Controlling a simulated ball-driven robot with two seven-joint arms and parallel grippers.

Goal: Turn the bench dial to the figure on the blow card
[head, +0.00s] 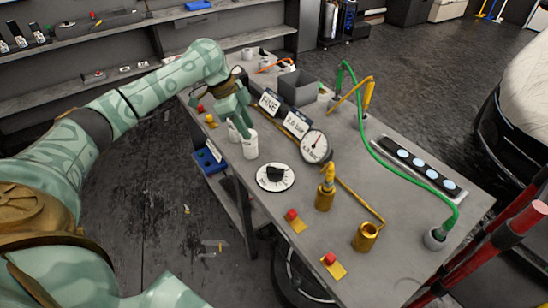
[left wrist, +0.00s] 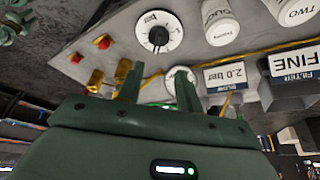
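The bench dial (head: 275,177) is a white disc with a black knob, flat near the bench's front edge; it also shows in the left wrist view (left wrist: 159,33). A card reading "2.0 bar" (left wrist: 225,76) stands behind it, next to a "FINE" card (head: 269,103); in the head view the bar card (head: 296,124) is too small to read surely. A round gauge (head: 315,147) with a needle stands beside the cards. My left gripper (left wrist: 160,86) has its fingers apart with nothing between them. In the head view it (head: 238,122) is by the white cups, up-left of the dial. My right gripper is out of view.
Red buttons on yellow plates (head: 296,221) and brass fittings (head: 325,196) are to the right. A grey bin (head: 298,88) and a green hose (head: 385,158) are further back. Bare bench (head: 375,280) lies at the lower right.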

